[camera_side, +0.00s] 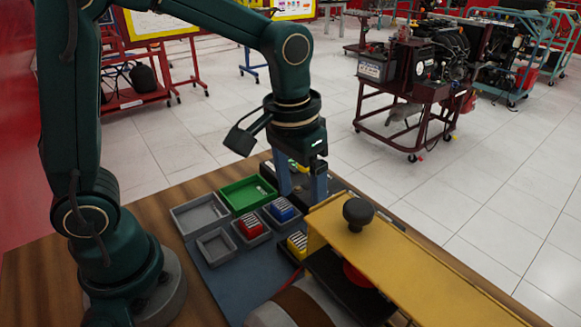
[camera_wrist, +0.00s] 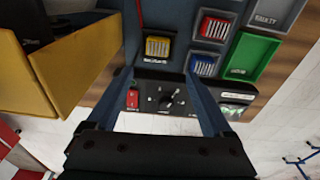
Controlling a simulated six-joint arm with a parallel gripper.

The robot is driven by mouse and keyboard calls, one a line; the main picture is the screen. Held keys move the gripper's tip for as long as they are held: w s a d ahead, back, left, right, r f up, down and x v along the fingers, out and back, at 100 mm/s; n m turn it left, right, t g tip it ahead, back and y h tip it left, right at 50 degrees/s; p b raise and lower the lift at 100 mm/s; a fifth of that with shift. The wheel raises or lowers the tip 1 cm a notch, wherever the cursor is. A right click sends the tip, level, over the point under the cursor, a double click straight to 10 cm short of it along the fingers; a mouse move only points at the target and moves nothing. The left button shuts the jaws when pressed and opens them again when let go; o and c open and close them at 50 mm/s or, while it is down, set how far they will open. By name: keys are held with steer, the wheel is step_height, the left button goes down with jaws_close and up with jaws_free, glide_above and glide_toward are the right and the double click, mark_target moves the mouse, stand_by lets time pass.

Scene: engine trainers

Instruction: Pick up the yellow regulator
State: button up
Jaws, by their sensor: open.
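The yellow regulator (camera_side: 297,243) has a pale ribbed face and sits in a small dark tray beside the big yellow housing. In the wrist view the yellow regulator (camera_wrist: 158,46) lies ahead of my fingers, near the top centre, fully visible. My gripper (camera_side: 301,190) points down with its blue-grey fingers apart, behind the tray row. In the wrist view my gripper (camera_wrist: 158,78) is open, with no part held. Its fingers straddle a black panel with a dial (camera_wrist: 168,99), apart from the regulator.
A red regulator (camera_side: 250,227) and a blue regulator (camera_side: 282,208) sit in grey trays nearby. A green tray (camera_side: 234,201) and empty grey trays (camera_side: 187,216) lie to the left. The tall yellow housing (camera_side: 400,268) with a black knob (camera_side: 357,213) stands close on the right.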

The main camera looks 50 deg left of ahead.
mark_target(300, 239)
steer(key=f, duration=0.1)
steer(key=f+g, duration=0.1)
steer(key=f, duration=0.1)
steer(key=shift+s+d+f, duration=0.1)
steer(key=shift+s+d, duration=0.05)
steer(key=shift+d, duration=0.2)
steer(key=shift+f, duration=2.45)
steer(key=shift+c, duration=0.3)
jaws_close()
